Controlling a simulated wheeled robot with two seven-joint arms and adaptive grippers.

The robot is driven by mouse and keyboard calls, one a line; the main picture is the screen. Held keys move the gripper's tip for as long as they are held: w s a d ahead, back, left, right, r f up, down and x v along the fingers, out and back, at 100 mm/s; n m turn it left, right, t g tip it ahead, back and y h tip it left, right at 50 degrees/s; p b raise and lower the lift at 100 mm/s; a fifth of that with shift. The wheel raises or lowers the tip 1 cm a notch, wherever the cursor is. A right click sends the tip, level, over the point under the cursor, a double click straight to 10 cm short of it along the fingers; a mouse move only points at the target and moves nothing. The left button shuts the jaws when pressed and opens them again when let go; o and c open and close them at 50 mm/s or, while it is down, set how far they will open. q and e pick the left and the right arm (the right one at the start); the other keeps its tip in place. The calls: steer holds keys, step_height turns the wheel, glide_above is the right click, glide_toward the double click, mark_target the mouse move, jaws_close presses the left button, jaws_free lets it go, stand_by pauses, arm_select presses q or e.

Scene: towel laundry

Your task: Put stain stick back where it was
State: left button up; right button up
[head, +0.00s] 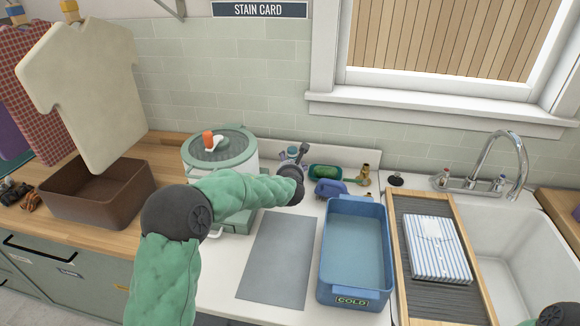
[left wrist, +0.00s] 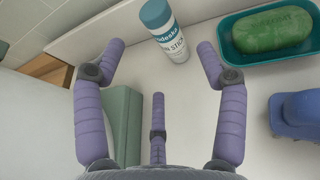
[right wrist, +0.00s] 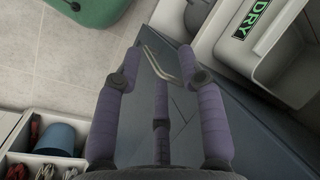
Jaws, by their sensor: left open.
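The stain stick (left wrist: 166,32), a white tube with a blue cap and printed label, stands on the counter near the back in the left wrist view. In the head view its top (head: 292,151) shows beside my left gripper (head: 303,155). My left gripper (left wrist: 160,48) is open and empty, with the stick beyond and between its fingertips, apart from them as far as I can see. My right gripper (right wrist: 160,57) has its fingers apart with nothing clearly held; it is outside the head view, low by a dark cabinet front.
A teal dish with green soap (left wrist: 275,30) stands close right of the stick, with a blue object (left wrist: 297,114) in front. A lidded pot (head: 220,150) is left of the gripper. A blue COLD basin (head: 330,285) and grey mat (head: 275,265) lie nearer. A metal handle (right wrist: 158,66) shows below right.

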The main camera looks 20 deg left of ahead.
arm_select(q)
steer(key=shift+v, duration=1.2)
